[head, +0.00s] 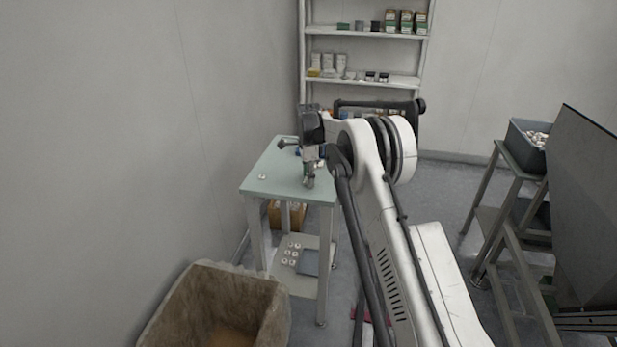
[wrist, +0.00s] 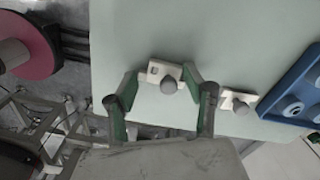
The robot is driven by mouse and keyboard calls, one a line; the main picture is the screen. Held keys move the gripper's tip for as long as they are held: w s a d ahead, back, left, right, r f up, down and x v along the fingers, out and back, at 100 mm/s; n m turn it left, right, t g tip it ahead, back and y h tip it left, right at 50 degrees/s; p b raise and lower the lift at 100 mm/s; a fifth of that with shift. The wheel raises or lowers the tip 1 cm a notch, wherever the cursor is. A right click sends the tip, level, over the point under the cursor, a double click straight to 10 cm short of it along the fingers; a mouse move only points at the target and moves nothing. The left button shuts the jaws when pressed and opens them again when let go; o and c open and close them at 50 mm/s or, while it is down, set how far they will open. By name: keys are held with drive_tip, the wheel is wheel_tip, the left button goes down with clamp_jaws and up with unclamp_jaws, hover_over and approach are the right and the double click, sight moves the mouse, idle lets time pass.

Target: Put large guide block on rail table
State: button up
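A white block with a grey knob (wrist: 155,69) lies on the pale green tabletop (wrist: 225,45) in the wrist view, and I take it for the large guide block. My gripper (wrist: 160,72) is open, with its green-padded fingers on either side of this block. A gap shows at the left finger; the right fingertip is very close to the block, and I cannot tell whether it touches. A similar white block with a knob (wrist: 228,98) lies to the right. In the head view my gripper (head: 309,183) is low over the table (head: 285,160) and hides what is beneath it.
A blue tray with round parts (wrist: 268,104) is at the right in the wrist view. A small white piece (head: 262,177) lies on the table's left. Below are a shelf with white parts (head: 295,262) and a lined bin (head: 215,280). A grey crate (head: 520,140) stands right.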

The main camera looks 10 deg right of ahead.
drive_tip(key=o, duration=0.4)
drive_tip(key=shift+r, duration=0.1)
wheel_tip(320, 180, up, 13)
drive_tip(key=s+r+n+t, duration=0.2)
drive_tip(key=s+r+n, duration=0.2)
drive_tip(key=s+r, duration=0.65)
drive_tip(key=s+r+n+t, duration=0.2)
drive_tip(key=s+r+n, duration=0.45)
drive_tip(key=s, duration=0.75)
drive_tip(key=shift+s+a+f+n+t, duration=0.1)
drive_tip(key=shift+s+f+n+t, duration=0.85)
drive_tip(key=shift+s, duration=4.2)
drive_tip(key=shift+s+d+f+n+t, duration=0.1)
drive_tip(key=shift+s+f+n, duration=1.7)
drive_tip(key=shift+s, duration=3.4)
drive_tip(key=shift+s+a+f+n+t, duration=0.1)
drive_tip(key=shift+s+f+n+t, duration=0.85)
drive_tip(key=shift+s, duration=4.2)
